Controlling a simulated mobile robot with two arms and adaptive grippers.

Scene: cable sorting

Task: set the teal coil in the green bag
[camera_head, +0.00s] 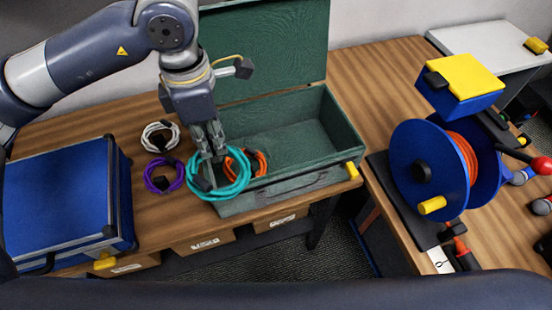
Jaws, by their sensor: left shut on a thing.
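The teal coil (239,181) hangs in my left gripper (211,156), which is shut on its upper left part. The coil is at the front left edge of the open green case (345,133), partly in front of its front wall. The green case has its lid (265,50) raised at the back; I see no separate green bag. An orange coil (261,163) shows behind the teal coil, at the left end inside the case. My right gripper is not in view.
A purple coil (152,187) and a white coil (146,135) lie on the wooden table left of the green case. A closed blue case (65,190) stands further left. A blue cable reel (405,150) with orange cable stands on the right table. The right part of the green case is empty.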

